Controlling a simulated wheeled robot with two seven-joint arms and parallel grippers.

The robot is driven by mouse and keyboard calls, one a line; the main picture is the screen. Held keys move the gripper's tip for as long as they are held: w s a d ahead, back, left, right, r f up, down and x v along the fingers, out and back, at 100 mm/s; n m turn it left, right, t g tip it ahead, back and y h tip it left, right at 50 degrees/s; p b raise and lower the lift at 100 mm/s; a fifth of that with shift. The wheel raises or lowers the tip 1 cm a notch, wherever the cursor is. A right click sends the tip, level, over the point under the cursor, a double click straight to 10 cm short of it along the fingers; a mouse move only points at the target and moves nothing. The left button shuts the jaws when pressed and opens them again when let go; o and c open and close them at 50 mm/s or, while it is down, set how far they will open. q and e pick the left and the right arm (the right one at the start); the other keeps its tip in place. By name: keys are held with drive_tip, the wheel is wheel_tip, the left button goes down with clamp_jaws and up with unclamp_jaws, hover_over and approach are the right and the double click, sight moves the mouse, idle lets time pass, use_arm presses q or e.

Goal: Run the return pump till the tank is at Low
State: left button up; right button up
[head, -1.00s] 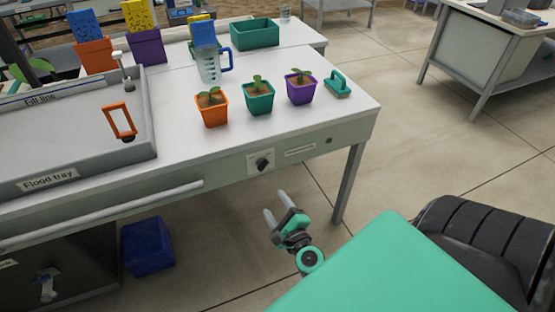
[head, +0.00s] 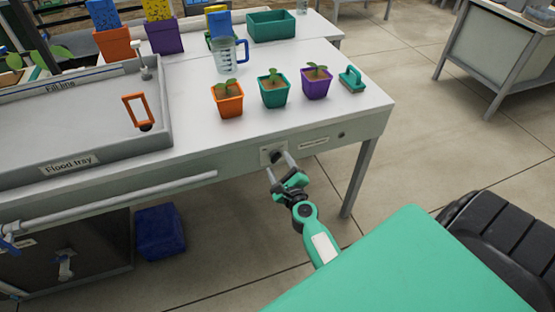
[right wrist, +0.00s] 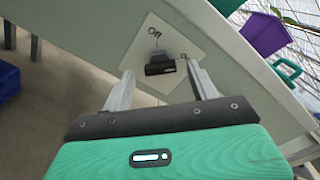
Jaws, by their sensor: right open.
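A black rotary knob sits on a pale plate (head: 265,158) on the bench's front panel. In the right wrist view the knob (right wrist: 160,65) is close, and "Off" is readable on its plate. My right gripper (head: 280,165) is open in front of the knob, its fingertips on either side. In the right wrist view the open fingers (right wrist: 160,84) straddle the knob; I cannot tell whether they touch it. The flood tray (head: 88,155) is on the bench at left, with a "Fill line" label. A dark box-like body (head: 100,240) is under the bench; no level reading is legible. My left gripper is not in view.
Orange (head: 228,107), teal (head: 273,98) and purple (head: 316,90) potted seedlings stand near the bench edge, beside a teal-handled brush (head: 352,80). A measuring jug (head: 228,58) is behind. A rail (head: 120,200) runs along the front left. A blue bin (head: 160,232) is on the floor.

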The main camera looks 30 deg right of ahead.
sight(276, 157)
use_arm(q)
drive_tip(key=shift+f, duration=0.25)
use_arm(e)
drive_tip(key=shift+x, duration=1.2)
drive_tip(key=shift+c, duration=0.4)
drive_tip(key=c, duration=0.9)
